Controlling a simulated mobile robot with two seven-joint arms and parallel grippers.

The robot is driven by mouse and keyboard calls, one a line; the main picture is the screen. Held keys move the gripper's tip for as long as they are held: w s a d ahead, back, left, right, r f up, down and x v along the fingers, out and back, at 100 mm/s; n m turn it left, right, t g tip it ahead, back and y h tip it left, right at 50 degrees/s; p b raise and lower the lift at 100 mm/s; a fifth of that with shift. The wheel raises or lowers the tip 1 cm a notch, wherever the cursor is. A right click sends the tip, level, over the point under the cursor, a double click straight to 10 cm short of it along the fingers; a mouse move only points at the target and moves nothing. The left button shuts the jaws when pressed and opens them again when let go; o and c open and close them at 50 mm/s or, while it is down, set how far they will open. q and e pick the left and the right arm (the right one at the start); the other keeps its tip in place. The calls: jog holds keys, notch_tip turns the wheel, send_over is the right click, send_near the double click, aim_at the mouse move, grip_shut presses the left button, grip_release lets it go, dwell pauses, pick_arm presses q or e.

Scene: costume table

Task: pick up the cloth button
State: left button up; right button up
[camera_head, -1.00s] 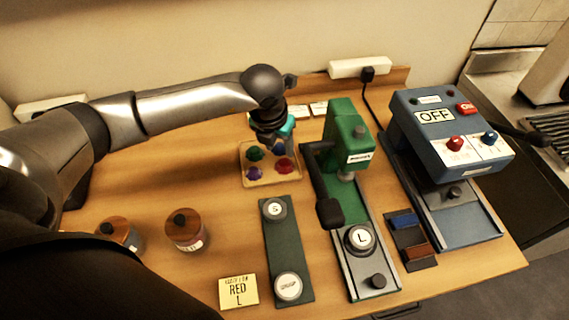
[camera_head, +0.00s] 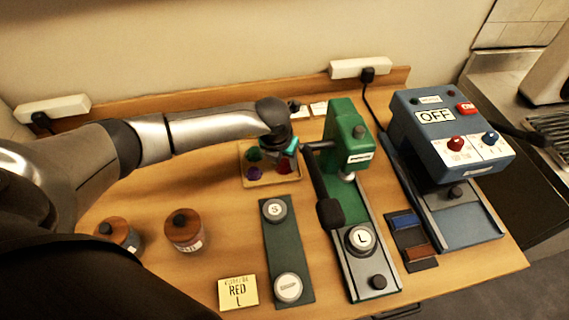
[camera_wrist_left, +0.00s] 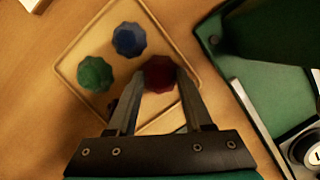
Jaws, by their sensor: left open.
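A red cloth button (camera_head: 283,168) lies in a shallow tan tray (camera_head: 272,183), partly hidden by my left gripper (camera_head: 288,150) in the head view. In the left wrist view the red button (camera_wrist_left: 160,72) shows between the open fingertips of the left gripper (camera_wrist_left: 160,78). The fingers are not closed on it, and I cannot tell how far above it they are. A green button (camera_wrist_left: 95,74) and a blue button (camera_wrist_left: 129,39) lie in the same tray. A purple button (camera_head: 255,173) is mostly behind a finger in the wrist view. My right gripper is not in view.
The green press (camera_head: 345,135) with its black handle (camera_head: 330,212) stands close right of the tray. A card (camera_head: 238,292) reads "RED L". Two wooden-lidded jars (camera_head: 184,230) (camera_head: 119,235) stand left; a blue box (camera_head: 440,130) marked OFF stands right.

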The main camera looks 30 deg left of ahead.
pick_arm(q)
jog(key=shift+c, duration=0.3)
grip_shut()
jog(key=shift+r, duration=0.15)
